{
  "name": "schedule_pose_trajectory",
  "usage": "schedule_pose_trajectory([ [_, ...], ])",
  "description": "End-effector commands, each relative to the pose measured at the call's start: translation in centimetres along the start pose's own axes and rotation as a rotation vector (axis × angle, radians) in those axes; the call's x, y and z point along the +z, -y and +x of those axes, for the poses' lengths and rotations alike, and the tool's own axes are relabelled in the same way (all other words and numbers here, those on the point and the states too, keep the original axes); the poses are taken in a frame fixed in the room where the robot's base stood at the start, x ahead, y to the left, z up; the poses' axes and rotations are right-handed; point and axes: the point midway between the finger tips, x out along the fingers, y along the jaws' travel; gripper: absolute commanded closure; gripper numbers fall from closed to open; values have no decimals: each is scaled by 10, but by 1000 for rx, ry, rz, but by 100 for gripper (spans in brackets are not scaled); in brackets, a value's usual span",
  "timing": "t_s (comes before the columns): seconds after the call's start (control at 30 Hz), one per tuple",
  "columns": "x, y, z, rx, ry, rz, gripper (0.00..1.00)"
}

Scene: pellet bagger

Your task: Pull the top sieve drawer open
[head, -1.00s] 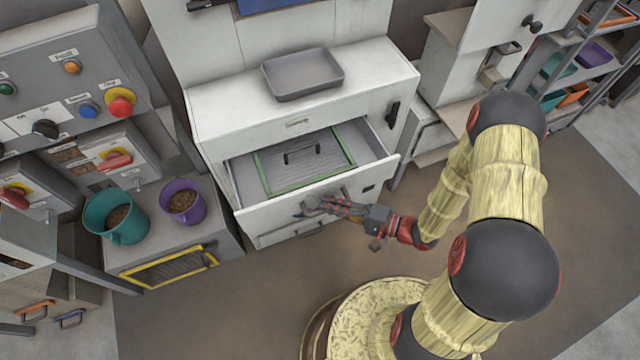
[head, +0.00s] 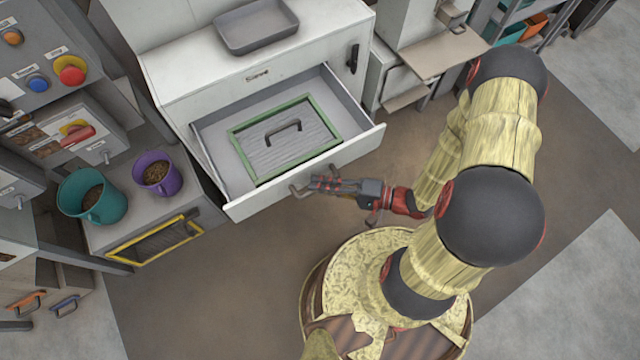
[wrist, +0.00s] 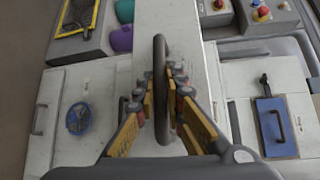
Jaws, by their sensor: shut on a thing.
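The top sieve drawer (head: 354,151) stands well open from the white cabinet. A green-framed sieve (head: 240,150) with a dark handle lies inside it. My gripper (head: 314,185) is at the drawer's front, shut on the drawer handle (head: 297,191). In the wrist view my gripper (wrist: 160,92) has its yellow-sided fingers on both sides of the dark handle bar (wrist: 160,58), in front of the white drawer front (wrist: 148,22).
A grey tray (head: 256,27) sits on the cabinet top. A teal bucket (head: 107,205) and a purple bucket (head: 168,180) with pellets stand on the left bench. Brown floor (head: 230,275) is free in front of the drawer.

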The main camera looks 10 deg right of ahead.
Motion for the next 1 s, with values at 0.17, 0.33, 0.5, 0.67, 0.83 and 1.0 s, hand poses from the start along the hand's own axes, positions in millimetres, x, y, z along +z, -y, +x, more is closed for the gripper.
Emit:
schedule_pose_trajectory([
  [0.17, -1, -1, 0, 3, -1, -2, 86],
  [0.33, -1, -1, 0, 2, -1, -1, 77],
  [0.5, -1, 0, 0, 1, -1, -1, 70],
  [0.67, 0, 0, 0, 1, -1, 0, 70],
  [0.83, 0, 3, 0, 1, -1, -2, 70],
  [1.0, 1, 20, -3, 1, -1, -4, 70],
])
